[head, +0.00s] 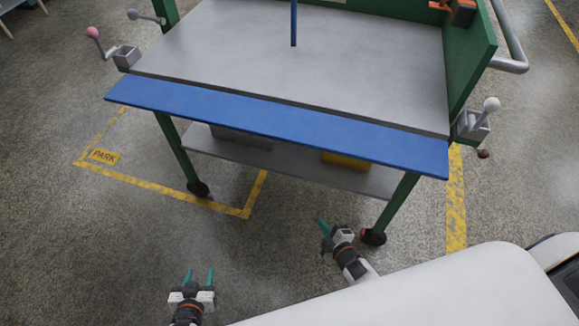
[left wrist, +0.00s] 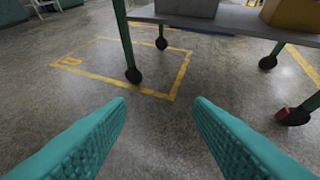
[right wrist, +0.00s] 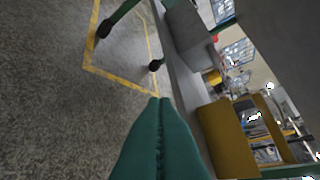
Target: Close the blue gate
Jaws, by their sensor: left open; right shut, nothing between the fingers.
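The blue gate (head: 280,122) is a long flat panel along the near edge of the green-framed cart. It lies lowered and slanting outward, below the level of the grey cart top (head: 300,55). A lever with a pink knob (head: 92,33) sits on a bracket at the cart's left corner. My left gripper (head: 200,276) is open and empty, low in front of the cart, well apart from the gate. My right gripper (head: 322,226) is shut and empty, below the gate's right half, near the cart's front right leg.
A lower shelf (head: 290,165) holds a grey box (left wrist: 186,8) and a yellow bin (right wrist: 226,138). Castered legs (head: 199,188) stand on the floor. Yellow floor lines and a PARK mark (head: 104,156) lie at left. A blue upright rod (head: 293,22) shows above the cart top. Floor before the cart is clear.

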